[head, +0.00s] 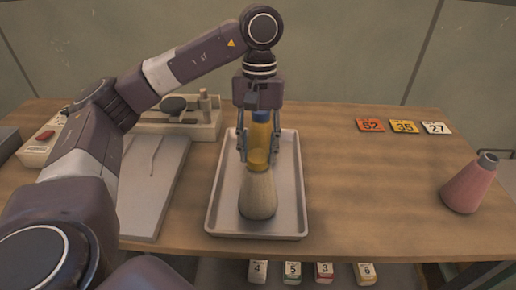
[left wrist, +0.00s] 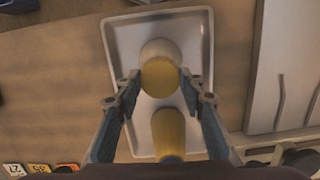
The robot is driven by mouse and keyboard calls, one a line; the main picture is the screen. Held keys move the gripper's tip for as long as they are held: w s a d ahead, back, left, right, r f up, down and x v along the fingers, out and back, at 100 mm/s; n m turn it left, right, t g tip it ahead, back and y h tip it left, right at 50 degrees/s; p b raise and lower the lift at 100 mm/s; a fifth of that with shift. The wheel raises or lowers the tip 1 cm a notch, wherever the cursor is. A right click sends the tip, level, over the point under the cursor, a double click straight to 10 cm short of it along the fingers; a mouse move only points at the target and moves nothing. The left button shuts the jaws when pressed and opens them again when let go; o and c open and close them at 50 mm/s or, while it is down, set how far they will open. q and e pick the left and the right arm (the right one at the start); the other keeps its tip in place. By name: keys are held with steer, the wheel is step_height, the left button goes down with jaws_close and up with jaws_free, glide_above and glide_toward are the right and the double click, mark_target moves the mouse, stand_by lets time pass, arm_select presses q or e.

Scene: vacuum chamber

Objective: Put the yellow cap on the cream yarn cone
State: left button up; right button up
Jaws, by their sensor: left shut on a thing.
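The cream yarn cone (head: 258,195) stands upright on a light metal tray (head: 221,212), toward the tray's near end. The yellow cap (head: 258,160) is at the cone's top, and I cannot tell whether it rests fully on it. My left gripper (head: 259,156) points straight down and is shut on the cap, one finger on each side. In the left wrist view the cap (left wrist: 161,76) lies between the fingertips and covers the top of the cream cone (left wrist: 160,48). My right gripper is not in view.
A yellow cone-like object (left wrist: 168,132) stands on the tray just behind the cream cone, partly hidden by my gripper. A pink cone (head: 469,188) stands at the right. Numbered tags (head: 404,126) lie at the back right. A scale (head: 180,118) and a grey panel (head: 152,185) are left of the tray.

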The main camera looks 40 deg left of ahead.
arm_select(q)
steer(key=o, duration=0.9)
steer(key=shift+w+a+r, duration=0.1)
steer(key=shift+w+r, duration=0.1)
steer(key=shift+r, duration=1.75)
steer(key=shift+w+a+r, duration=0.15)
steer(key=shift+w+r, duration=0.1)
steer(key=shift+r, duration=1.75)
steer(key=shift+w+a+r, duration=0.1)
steer(key=shift+w+r, duration=0.1)
steer(key=shift+r, duration=1.75)
